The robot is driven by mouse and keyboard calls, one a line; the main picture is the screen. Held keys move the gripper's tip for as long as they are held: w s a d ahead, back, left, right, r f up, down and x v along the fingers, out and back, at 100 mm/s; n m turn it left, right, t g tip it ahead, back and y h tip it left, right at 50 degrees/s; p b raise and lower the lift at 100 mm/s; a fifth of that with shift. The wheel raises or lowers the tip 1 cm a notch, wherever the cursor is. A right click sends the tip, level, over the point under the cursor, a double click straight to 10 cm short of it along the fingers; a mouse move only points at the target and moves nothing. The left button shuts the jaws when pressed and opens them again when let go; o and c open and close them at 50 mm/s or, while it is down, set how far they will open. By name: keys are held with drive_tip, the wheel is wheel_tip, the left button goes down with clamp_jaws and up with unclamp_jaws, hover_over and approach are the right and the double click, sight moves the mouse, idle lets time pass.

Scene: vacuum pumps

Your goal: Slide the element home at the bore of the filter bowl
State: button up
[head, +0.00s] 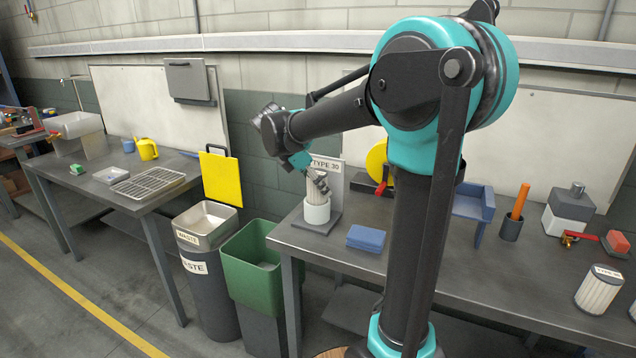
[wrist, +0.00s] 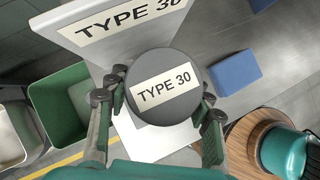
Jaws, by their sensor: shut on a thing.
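The element is a pale pleated cylinder (head: 313,188) with a dark round cap labelled TYPE 30 (wrist: 165,88). My gripper (head: 320,183) is shut on it near the top, with fingers on both sides of the cap in the wrist view (wrist: 162,100). The filter bowl (head: 317,213) is a white cup on a grey base plate, in front of an upright board labelled TYPE 30 (head: 327,163). The element stands about upright at the bowl's mouth, its lower part hidden by the bowl wall. The cap hides the bore in the wrist view, so I cannot tell how deep it sits.
A blue pad (head: 366,238) lies right of the bowl. A second labelled pleated element (head: 599,291) stands at the right of the bench. A green bin (head: 250,262) and a grey waste bin (head: 206,265) stand left of the bench. A blue holder (head: 473,203) is further right.

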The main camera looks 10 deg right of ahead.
drive_tip(key=shift+f, duration=0.95)
drive_tip(key=o, duration=1.3)
drive_tip(key=v, duration=1.2)
